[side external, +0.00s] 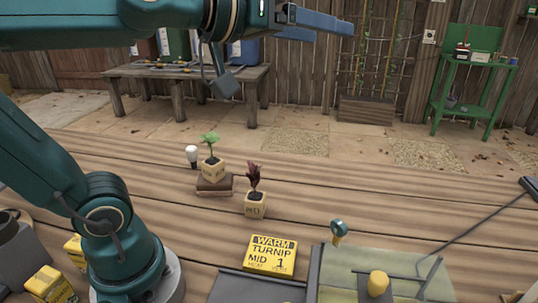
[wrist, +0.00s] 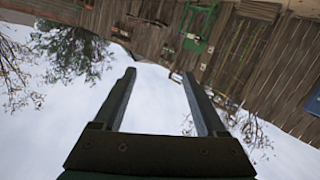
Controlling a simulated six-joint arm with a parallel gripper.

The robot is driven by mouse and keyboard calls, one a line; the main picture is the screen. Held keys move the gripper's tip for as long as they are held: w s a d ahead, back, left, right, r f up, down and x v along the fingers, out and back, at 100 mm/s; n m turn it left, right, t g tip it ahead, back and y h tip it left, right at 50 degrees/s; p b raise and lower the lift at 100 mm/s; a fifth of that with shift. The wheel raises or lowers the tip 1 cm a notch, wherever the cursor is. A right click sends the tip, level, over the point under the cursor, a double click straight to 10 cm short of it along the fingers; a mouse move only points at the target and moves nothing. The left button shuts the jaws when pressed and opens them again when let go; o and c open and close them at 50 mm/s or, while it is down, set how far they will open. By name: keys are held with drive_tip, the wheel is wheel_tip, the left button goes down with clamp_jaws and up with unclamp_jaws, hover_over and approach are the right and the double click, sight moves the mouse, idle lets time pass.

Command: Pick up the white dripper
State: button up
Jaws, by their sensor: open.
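The white dripper (side external: 192,153) appears as a small white rounded head on a darker lower part. It stands on the wooden deck in the side external view, just left of a small potted plant. My gripper (side external: 328,29) is high at the top of the side external view, far above and to the right of the white dripper. Its fingers point right. In the wrist view my gripper (wrist: 159,75) is open, with nothing between the fingers. The wrist view shows sky, trees and fence, tilted, and no dripper.
A green-leaved plant pot (side external: 212,168) sits on a brown block (side external: 214,188) close beside the dripper. A red-leaved pot (side external: 255,208), a yellow sign block (side external: 271,256), a teal-headed piece (side external: 339,229) and a yellow-headed piece (side external: 378,283) stand nearer. The deck left of the dripper is clear.

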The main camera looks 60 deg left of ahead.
drive_tip(key=w+a+r+n+y, duration=0.3)
drive_tip(key=a+r+n+y, duration=0.15)
drive_tip(key=a, duration=0.25)
drive_tip(key=w+a+r+n+y, duration=0.3)
drive_tip(key=a+r+n+y, duration=0.15)
drive_tip(key=a+y, duration=0.2)
drive_tip(key=a+f+n+g+y, duration=0.3)
drive_tip(key=a+n+g+y, duration=0.15)
drive_tip(key=a+n, duration=0.4)
drive_tip(key=n+g+h, duration=0.5)
drive_tip(key=n+g, duration=0.2)
drive_tip(key=g, duration=1.3)
hover_over(196, 152)
drive_tip(key=w+d, duration=0.2)
wheel_tip(196, 152, down, 30)
drive_tip(key=shift+m, duration=0.25)
drive_tip(key=f, duration=0.6)
drive_tip(key=a+f, duration=0.1)
drive_tip(key=f, duration=0.2)
drive_tip(key=shift+s, duration=0.35)
drive_tip(key=shift+x, duration=3.2)
drive_tip(key=shift+r, duration=0.1)
clamp_jaws()
